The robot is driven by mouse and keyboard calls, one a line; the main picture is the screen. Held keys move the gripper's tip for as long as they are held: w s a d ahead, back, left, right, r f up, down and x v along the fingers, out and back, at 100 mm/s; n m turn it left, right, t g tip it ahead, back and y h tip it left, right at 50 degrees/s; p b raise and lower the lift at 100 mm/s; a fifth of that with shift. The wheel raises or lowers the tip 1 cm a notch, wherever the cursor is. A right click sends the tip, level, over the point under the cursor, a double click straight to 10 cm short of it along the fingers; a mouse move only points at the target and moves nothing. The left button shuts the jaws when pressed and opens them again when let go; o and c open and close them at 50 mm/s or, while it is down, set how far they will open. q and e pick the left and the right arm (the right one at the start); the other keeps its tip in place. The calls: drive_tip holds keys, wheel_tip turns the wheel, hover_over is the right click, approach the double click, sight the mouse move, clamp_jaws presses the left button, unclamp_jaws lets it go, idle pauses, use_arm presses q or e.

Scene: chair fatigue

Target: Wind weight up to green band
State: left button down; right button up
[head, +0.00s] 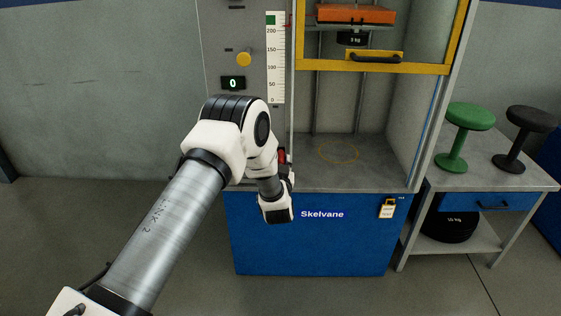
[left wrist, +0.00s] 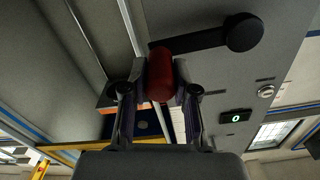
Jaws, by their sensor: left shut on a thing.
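The red crank handle (left wrist: 160,72) sits between the fingers of my left gripper (left wrist: 158,92), which is shut on it. The black crank arm (left wrist: 195,40) runs from it to a round hub (left wrist: 243,32). In the head view only a bit of the red handle (head: 283,155) shows beside my arm, and the fingers are mostly hidden. The orange weight (head: 355,13) hangs high in the test rig, with a black 5 kg piece (head: 352,39) below. The white scale (head: 276,70) has a green band (head: 271,19) at its top. My right gripper is out of view.
A yellow-framed guard (head: 375,66) is raised above the rig's grey bed (head: 345,175). A display (head: 233,83) reads 0, below a yellow knob (head: 244,59). A green stool (head: 467,120) and a black stool (head: 525,135) stand on a side table at the right.

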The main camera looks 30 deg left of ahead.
use_arm(q)
wheel_tip(320, 180, down, 3)
drive_tip(key=m, duration=0.3)
drive_tip(key=shift+s, duration=0.15)
drive_tip(key=shift+f, duration=0.1)
drive_tip(key=c, duration=0.9)
unclamp_jaws()
drive_tip(key=shift+a, duration=0.1)
drive_tip(key=v, duration=1.2)
